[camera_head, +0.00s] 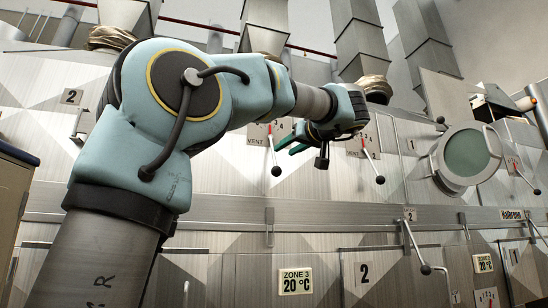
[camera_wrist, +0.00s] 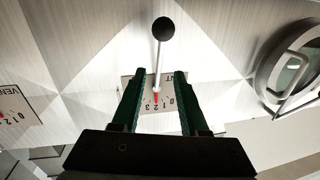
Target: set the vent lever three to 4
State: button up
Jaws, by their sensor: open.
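A vent lever with a black ball knob (camera_head: 276,171) hangs from a VENT plate (camera_head: 258,135) just left of my gripper (camera_head: 291,141). No lever number is readable here. In the wrist view this lever's knob (camera_wrist: 163,28) shows upside down, beyond my fingertips. Its rod (camera_wrist: 158,65) appears between the two green fingers of my gripper (camera_wrist: 158,76), but I cannot tell whether they reach around it. The fingers are apart and hold nothing. The plate (camera_wrist: 143,83) behind carries a scale, and the red pointer (camera_wrist: 156,98) seems near 2; the left finger partly covers the plate.
Another vent lever (camera_head: 380,179) hangs to the right, and one more (camera_head: 536,191) at the far right. A round porthole (camera_head: 466,156) juts from the panel between them. A second porthole (camera_wrist: 292,65) shows in the wrist view. My arm hides part of the panel.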

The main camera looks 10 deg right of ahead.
aim_at(274, 154)
jog(key=p+x, duration=0.3)
jog(key=x, duration=0.5)
jog(key=shift+w, duration=0.1)
jog(key=shift+f, duration=0.1)
grip_shut()
dwell(1.1)
